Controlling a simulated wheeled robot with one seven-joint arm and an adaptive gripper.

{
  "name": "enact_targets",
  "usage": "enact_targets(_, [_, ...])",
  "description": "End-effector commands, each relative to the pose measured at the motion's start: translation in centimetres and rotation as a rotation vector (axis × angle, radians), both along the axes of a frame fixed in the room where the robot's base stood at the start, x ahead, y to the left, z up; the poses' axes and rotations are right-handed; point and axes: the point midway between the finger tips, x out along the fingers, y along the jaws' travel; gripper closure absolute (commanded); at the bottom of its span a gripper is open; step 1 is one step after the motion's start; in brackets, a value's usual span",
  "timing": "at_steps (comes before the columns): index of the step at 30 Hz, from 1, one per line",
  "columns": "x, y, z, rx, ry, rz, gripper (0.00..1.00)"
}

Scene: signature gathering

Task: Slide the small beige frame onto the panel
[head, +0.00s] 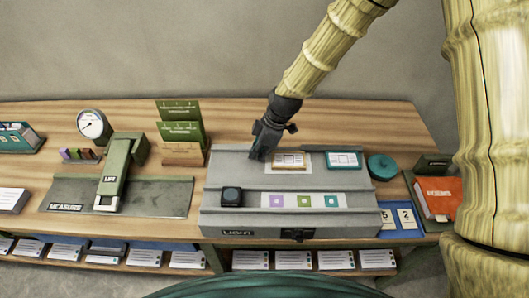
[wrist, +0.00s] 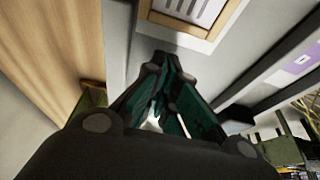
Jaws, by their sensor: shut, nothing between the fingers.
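The small beige frame (head: 289,167) lies on the upper ledge of the grey light box (head: 240,174), around or over a white sheet with printed lines. The frame (wrist: 178,30) also shows at the top of the wrist view, partly cut off. Which surface is the panel is not certain; a pale panel (head: 317,160) lies between the beige frame and a teal frame. My gripper (head: 262,152) is just left of the beige frame, pointing down, shut and empty. In the wrist view, my gripper's dark fingers (wrist: 165,100) are together, with the frame just beyond them.
A teal-bordered card (head: 343,160) lies right of the beige frame. A black knob (head: 231,196) and a strip with coloured squares (head: 303,200) sit on the lower ledge. A green stapler-like lever (head: 115,172) and green card holder (head: 181,132) stand left. A teal round lid (head: 382,166) is right.

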Motion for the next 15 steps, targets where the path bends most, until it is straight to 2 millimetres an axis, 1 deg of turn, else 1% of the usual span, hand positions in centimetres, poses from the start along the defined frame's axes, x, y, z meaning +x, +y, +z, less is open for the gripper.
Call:
enact_targets(3, [0.1,1.7,-0.1,-0.001,0.0,-0.003,1.0])
enact_targets(5, [0.2,1.1,0.8,0.001,-0.002,-0.007,1.0])
enact_targets(15, [0.0,-0.4,4.8,0.001,-0.003,-0.006,1.0])
